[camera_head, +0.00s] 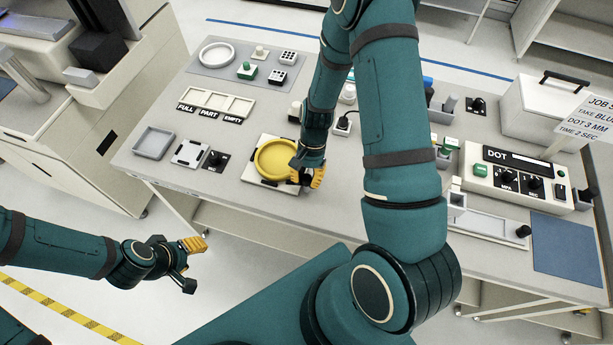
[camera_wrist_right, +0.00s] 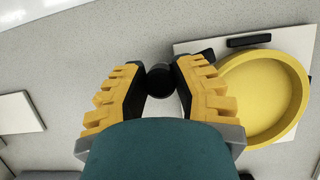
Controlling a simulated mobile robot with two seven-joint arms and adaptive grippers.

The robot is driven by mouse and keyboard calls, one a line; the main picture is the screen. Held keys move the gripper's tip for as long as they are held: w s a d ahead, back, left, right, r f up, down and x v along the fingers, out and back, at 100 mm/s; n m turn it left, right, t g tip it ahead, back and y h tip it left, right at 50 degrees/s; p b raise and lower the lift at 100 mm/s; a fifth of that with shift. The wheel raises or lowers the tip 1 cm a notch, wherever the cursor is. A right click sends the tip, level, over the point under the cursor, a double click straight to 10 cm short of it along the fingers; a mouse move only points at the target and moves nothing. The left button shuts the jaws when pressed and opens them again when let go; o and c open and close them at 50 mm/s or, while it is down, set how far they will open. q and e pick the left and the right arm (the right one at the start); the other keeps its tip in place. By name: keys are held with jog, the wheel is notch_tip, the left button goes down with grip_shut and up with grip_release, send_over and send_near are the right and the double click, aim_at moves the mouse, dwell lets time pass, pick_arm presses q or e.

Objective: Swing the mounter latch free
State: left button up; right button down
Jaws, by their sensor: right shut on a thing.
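The mounter is a white plate (camera_head: 256,181) with a round yellow dish (camera_head: 277,158) on it, near the table's front edge. In the right wrist view the yellow dish (camera_wrist_right: 262,97) is at the right, with part of its white plate (camera_wrist_right: 302,40) around it. My right gripper (camera_head: 308,178) is at the right side of the mounter. In the wrist view its fingers are shut on a dark round knob (camera_wrist_right: 160,79), apparently the latch's handle, just left of the dish. The rest of the latch is mostly hidden. My left gripper (camera_head: 197,265) is open and empty, off the table's front.
A tray marked FULL, PART, EMPTY (camera_head: 216,102) is behind the mounter, to its left. A small black knob panel (camera_head: 216,161) stands left of it. A DOT control box (camera_head: 518,179) and a blue mat (camera_head: 567,245) are at the right. My right arm hides the table's middle.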

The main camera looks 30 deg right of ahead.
jog(key=n, duration=0.2)
jog(key=n+g+h, duration=0.1)
jog(key=n, duration=0.2)
jog(key=shift+s+f+n+h, duration=0.1)
jog(key=shift+n+h, duration=0.2)
jog(key=n+h, duration=0.1)
jog(key=n, duration=0.1)
jog(key=n+h+b, duration=0.1)
jog(key=n, duration=0.2)
jog(key=shift+n+g, duration=0.3)
jog(key=shift+g, duration=0.1)
jog(key=c, duration=0.7)
grip_release()
jog(key=shift+c, duration=0.2)
jog(key=v, duration=1.2)
jog(key=shift+s+a, duration=0.1)
jog(key=shift+a, duration=0.05)
